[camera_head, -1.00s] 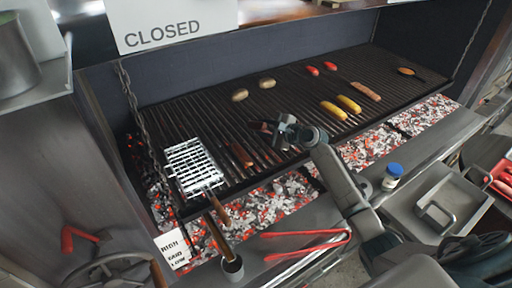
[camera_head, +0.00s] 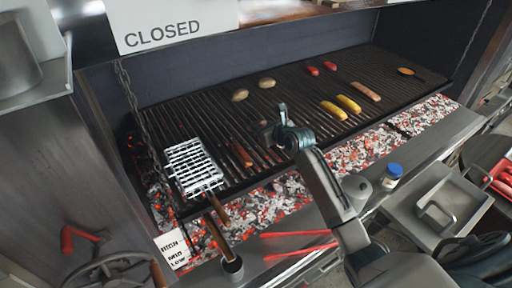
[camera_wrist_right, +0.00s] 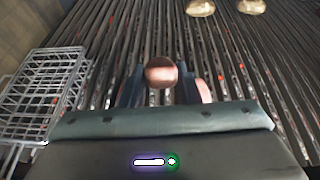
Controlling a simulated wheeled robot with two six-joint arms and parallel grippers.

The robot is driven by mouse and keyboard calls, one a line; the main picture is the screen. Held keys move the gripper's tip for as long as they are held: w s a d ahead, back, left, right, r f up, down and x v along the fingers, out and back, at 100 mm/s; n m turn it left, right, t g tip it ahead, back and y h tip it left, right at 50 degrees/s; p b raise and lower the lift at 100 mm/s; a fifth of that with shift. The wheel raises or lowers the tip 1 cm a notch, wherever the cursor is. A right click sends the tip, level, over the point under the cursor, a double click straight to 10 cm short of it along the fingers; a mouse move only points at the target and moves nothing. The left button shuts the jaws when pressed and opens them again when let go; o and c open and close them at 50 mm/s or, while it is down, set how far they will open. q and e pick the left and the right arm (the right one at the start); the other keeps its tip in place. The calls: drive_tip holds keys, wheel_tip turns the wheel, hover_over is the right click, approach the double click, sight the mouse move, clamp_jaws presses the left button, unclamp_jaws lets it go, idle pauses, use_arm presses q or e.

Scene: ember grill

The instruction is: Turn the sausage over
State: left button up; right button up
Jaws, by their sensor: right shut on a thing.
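My right gripper (camera_head: 276,122) is above the grill, left of centre in the head view. In the right wrist view its fingers (camera_wrist_right: 161,88) are shut on a reddish-brown sausage (camera_wrist_right: 161,72), whose rounded end faces the camera. Most of that sausage is hidden, and I cannot tell its full tilt. A pinkish patch shows beside the right finger; I cannot tell what it belongs to. Another brown sausage-like piece (camera_head: 241,154) lies on the bars left of the gripper, and a further sausage (camera_head: 365,91) lies at the right. My left gripper is not in view.
A wire basket (camera_head: 192,167) lies on the grill's left. Two roundish pale items (camera_head: 240,95), yellow cobs (camera_head: 348,104) and red pieces (camera_head: 330,66) lie further back. Glowing coals (camera_head: 270,203) run along the front. Red tongs (camera_head: 297,248) and a blue-lidded jar (camera_head: 391,177) sit on the ledge.

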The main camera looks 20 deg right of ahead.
drive_tip(key=shift+m, duration=0.5)
drive_tip(key=f, duration=0.1)
drive_tip(key=w+f, duration=0.1)
drive_tip(key=f, duration=0.1)
drive_tip(key=f+b, duration=0.1)
drive_tip(key=f, duration=0.1)
drive_tip(key=shift+w+a+f, duration=0.1)
drive_tip(key=shift+w+f, duration=0.15)
drive_tip(key=shift+w, duration=0.15)
drive_tip(key=o, duration=0.6)
drive_tip(key=shift+c, duration=0.2)
drive_tip(key=o, duration=0.6)
drive_tip(key=shift+c, duration=0.2)
drive_tip(key=shift+r, duration=0.1)
